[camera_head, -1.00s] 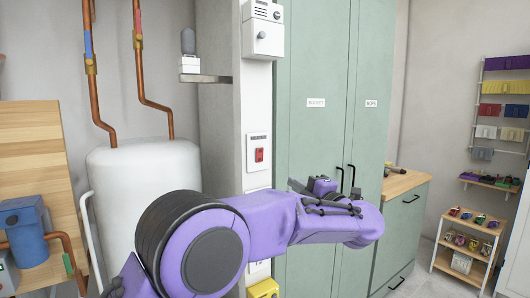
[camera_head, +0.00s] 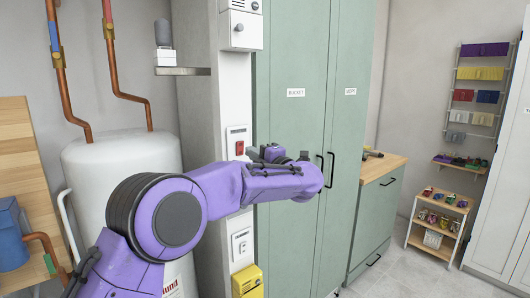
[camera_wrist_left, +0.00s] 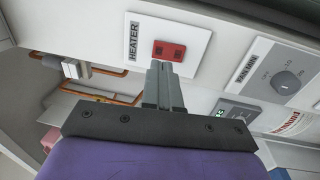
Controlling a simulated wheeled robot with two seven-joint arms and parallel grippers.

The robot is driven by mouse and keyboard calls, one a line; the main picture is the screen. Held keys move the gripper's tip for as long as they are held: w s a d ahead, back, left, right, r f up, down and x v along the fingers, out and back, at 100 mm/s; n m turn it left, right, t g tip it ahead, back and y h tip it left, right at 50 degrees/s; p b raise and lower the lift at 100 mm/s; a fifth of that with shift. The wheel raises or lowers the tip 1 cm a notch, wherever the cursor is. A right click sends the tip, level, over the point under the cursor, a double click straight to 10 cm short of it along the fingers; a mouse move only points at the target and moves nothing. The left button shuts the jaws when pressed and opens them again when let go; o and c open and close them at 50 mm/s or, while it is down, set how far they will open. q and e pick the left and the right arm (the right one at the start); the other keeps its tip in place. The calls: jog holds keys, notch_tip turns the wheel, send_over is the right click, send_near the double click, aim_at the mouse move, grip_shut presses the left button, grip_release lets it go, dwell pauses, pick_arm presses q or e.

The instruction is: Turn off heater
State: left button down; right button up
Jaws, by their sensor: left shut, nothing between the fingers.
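The heater switch (camera_wrist_left: 170,50) is a small red rocker on a white plate, with the word HEATER printed beside it in the left wrist view. In the head view the red switch (camera_head: 238,146) sits on the narrow white wall strip left of the green cupboard. My left gripper (camera_wrist_left: 158,68) is shut and empty, its fingertips close to the lower edge of the red rocker. I cannot tell whether they touch it. In the head view my purple arm partly hides this gripper, just right of the switch plate. My right gripper is not in view.
A white tank (camera_head: 120,165) with copper pipes stands left. The green cupboard (camera_head: 292,60) is right of the strip. A yellow box (camera_head: 247,282) is low on the strip.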

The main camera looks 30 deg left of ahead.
aim_at(240, 145)
pick_arm(q)
jog(key=p+x, duration=0.1)
jog(key=x, duration=0.2)
jog(key=shift+d+r, duration=0.1)
jog(key=shift+r, duration=0.05)
jog(key=shift+w+a+p, duration=0.25)
jog(key=shift+a+p, duration=0.1)
jog(key=shift+a, duration=0.2)
